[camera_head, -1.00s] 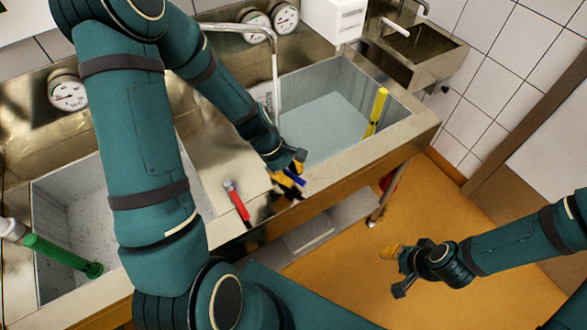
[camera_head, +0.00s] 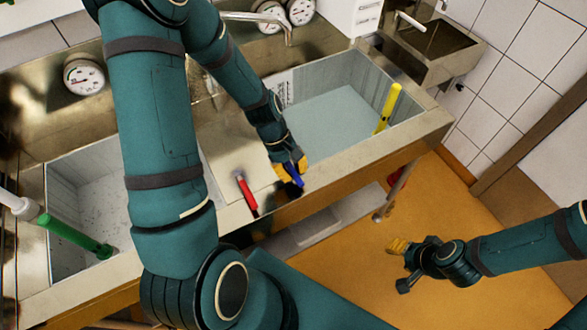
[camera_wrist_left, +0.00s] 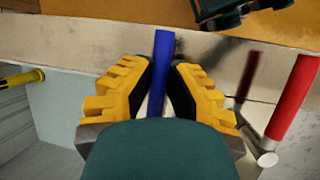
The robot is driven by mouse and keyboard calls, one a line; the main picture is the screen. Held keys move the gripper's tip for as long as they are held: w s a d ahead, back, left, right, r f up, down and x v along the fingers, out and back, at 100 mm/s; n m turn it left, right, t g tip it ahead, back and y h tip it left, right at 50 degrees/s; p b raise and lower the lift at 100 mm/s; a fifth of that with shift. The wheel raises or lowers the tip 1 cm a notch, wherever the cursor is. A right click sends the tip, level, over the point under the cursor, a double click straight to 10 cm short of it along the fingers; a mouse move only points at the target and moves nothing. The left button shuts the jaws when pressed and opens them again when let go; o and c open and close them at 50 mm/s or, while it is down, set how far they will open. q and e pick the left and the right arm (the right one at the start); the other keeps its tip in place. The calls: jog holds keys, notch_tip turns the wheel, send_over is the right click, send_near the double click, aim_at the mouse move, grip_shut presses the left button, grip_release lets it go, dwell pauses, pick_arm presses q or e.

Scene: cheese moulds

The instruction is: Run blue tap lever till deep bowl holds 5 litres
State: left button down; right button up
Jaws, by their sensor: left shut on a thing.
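The blue tap lever (camera_head: 293,174) stands at the front edge of the steel counter. My left gripper (camera_head: 288,167) is shut on it; in the left wrist view the blue lever (camera_wrist_left: 163,45) runs between the yellow-padded fingers (camera_wrist_left: 163,75). A curved metal spout (camera_head: 270,18) is above the right basin's back edge, with no stream visible below it. The right basin (camera_head: 345,75) has a flat pale-blue surface inside, perhaps liquid. I cannot pick out a separate deep bowl. My right gripper (camera_head: 402,266) is open and empty over the orange floor.
A red lever (camera_head: 247,193) stands left of the blue one. Round dials (camera_head: 84,77) are at the back.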

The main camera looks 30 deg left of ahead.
pick_arm(q)
jog(key=shift+s+f, duration=0.15)
jog(key=shift+s, duration=0.05)
jog(key=c, duration=0.9)
grip_release()
jog(key=shift+w, duration=0.1)
jog(key=shift+w+a+r, duration=0.15)
jog(key=shift+a+r, duration=0.1)
jog(key=shift+r, duration=0.25)
jog(key=v, duration=1.1)
